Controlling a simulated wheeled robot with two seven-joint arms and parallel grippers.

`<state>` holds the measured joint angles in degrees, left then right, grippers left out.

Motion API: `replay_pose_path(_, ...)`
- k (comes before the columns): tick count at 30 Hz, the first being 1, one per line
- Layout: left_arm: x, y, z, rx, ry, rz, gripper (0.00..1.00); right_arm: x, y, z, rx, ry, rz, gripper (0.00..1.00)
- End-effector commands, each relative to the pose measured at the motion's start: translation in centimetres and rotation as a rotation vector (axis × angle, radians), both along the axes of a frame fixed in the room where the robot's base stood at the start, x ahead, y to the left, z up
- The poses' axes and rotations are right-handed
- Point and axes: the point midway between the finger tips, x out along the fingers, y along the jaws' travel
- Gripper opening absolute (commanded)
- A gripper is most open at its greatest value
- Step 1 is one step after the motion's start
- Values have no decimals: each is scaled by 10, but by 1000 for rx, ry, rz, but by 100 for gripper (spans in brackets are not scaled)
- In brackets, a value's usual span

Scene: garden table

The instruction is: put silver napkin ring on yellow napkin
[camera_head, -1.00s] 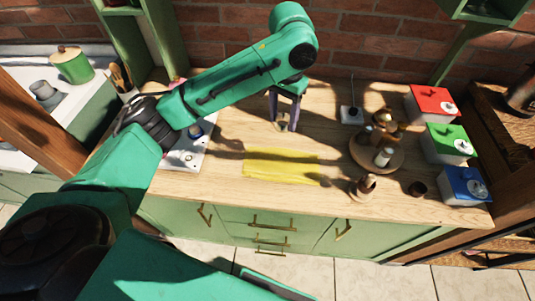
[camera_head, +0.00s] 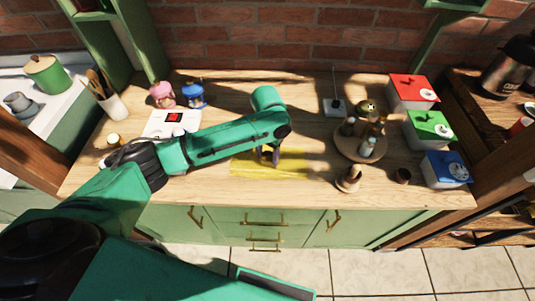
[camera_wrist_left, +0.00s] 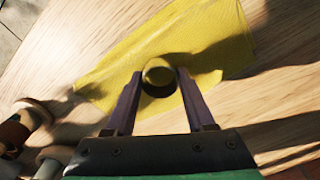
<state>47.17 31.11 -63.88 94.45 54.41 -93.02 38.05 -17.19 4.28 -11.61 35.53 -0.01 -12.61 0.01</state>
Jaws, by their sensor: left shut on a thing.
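The yellow napkin (camera_head: 245,165) lies flat near the front of the wooden table and fills the upper middle of the left wrist view (camera_wrist_left: 200,40). My left gripper (camera_head: 271,157) is over the napkin, fingers pointing down. In the left wrist view its fingers are shut on the napkin ring (camera_wrist_left: 158,77), a small round band with a dark inside and a yellowish tint. The ring appears against the napkin; I cannot tell whether it touches the cloth. In the head view the ring is too small and covered to make out. My right gripper is not in view.
Red (camera_head: 411,93), green (camera_head: 430,130) and blue (camera_head: 446,169) lidded boxes line the right.

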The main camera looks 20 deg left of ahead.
Motion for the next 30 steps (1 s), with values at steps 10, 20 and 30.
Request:
replay_pose_path(10, -1, 0, -11, 0, 3, -1, 2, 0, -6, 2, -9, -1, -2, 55)
replay_pose_path(20, -2, 0, -12, 0, 5, -1, 84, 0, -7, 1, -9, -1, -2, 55)
replay_pose_path(30, 0, -1, 34, -3, -2, -2, 84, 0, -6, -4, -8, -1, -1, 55)
